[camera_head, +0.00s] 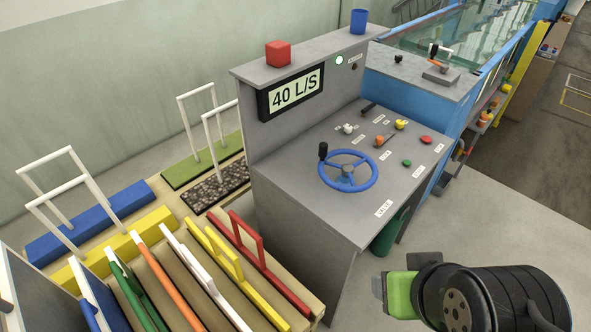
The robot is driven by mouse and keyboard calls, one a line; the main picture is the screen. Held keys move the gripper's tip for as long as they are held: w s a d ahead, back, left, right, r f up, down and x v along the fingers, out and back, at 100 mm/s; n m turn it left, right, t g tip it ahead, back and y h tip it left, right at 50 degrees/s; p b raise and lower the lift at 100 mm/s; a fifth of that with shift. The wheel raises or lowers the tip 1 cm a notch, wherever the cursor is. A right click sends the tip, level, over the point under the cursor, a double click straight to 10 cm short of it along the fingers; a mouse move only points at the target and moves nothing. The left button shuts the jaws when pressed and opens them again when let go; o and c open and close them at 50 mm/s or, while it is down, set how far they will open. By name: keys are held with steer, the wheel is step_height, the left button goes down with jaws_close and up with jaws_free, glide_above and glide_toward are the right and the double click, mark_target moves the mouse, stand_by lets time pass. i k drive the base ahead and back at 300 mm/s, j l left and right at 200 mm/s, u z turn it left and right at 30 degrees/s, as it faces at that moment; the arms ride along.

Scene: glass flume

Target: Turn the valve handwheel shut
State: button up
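The valve handwheel (347,171) is a blue spoked ring with a grey hub, lying on the sloped grey top of the control console (295,160). Its black knob (323,151) stands up at the wheel's far left rim. A small label lies in front of the wheel. A display (295,92) above reads 40 L/S. My gripper (380,287) is at the lower right, in front of and below the console, well apart from the wheel. It shows only as a small grey end beyond a green section of my arm. Its fingers are too unclear to tell open from shut.
Several knobs and buttons, including a red button (426,140) and a green button (407,163), sit right of the wheel. A red block (278,53) and blue cup (359,21) stand on the ledge. Coloured handled boards fill the left.

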mark_target(347, 169)
steer(key=k+j, duration=0.15)
steer(key=l+u, duration=0.7)
steer(key=k+l+u, duration=0.15)
steer(key=l+u, duration=0.25)
steer(key=i+l+u, duration=0.15)
steer(key=l+u, duration=1.1)
steer(key=l, duration=0.15)
steer(key=k+l+u, duration=0.1)
steer(key=l+u, duration=0.3)
steer(key=k+l+u, duration=0.15)
steer(key=l+u, duration=0.25)
steer(key=l, duration=0.15)
steer(key=l+u, duration=0.3)
steer(key=i+l+u, duration=0.1)
steer(key=l+u, duration=0.2)
steer(key=l, duration=0.2)
